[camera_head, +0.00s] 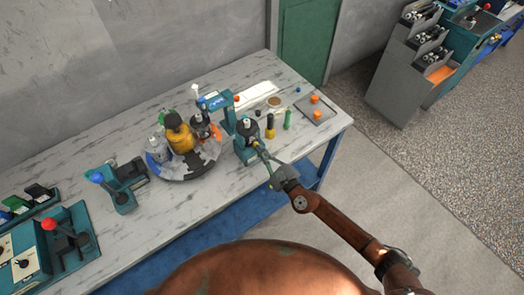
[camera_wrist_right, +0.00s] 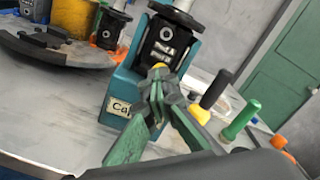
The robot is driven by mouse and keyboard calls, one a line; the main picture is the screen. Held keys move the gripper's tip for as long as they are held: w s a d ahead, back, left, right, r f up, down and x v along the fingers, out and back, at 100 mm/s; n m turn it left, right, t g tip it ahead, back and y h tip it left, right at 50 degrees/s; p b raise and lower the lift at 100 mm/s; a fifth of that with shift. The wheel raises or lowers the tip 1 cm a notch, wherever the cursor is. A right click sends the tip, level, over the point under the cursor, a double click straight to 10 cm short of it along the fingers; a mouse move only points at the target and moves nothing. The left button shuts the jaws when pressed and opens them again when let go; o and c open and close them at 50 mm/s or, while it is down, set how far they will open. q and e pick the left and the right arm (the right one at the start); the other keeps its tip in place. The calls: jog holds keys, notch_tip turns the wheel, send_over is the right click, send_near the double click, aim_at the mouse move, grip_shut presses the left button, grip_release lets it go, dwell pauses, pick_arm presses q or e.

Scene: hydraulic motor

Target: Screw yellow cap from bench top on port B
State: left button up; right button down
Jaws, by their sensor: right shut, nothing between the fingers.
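The dark hydraulic motor sits in a teal fixture (camera_head: 241,153) near the bench's front edge. The fixture also shows in the right wrist view (camera_wrist_right: 122,85), with part of a label, "Ca". A small yellow cap (camera_wrist_right: 160,66) is at the motor's front face, just beyond my fingertips. It looks to be on a port, but I cannot read the port's letter or tell how far on it is. My right gripper (camera_wrist_right: 157,88) is shut and empty, its green fingertips close together right in front of the cap. In the head view the right gripper (camera_head: 264,156) reaches the fixture from the front right. My left gripper is out of view.
A black-and-yellow tool (camera_head: 270,126) and a green one (camera_head: 287,120) stand right of the fixture. A grey plate (camera_head: 324,113) with orange caps lies farther right. A round dark tray (camera_head: 176,175) with bottles is to the left. A blue-knobbed device (camera_head: 122,186) stands beyond it.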

jog(key=m, duration=0.1)
jog(key=m+b, duration=0.1)
jog(key=m, duration=0.3)
jog(key=shift+w+a+r, duration=0.1)
jog(key=shift+w+r, duration=0.05)
jog(key=shift+r, duration=0.2)
jog(key=m, duration=0.5)
jog(key=shift+b, duration=0.35)
jog(key=c, duration=2.7)
grip_release()
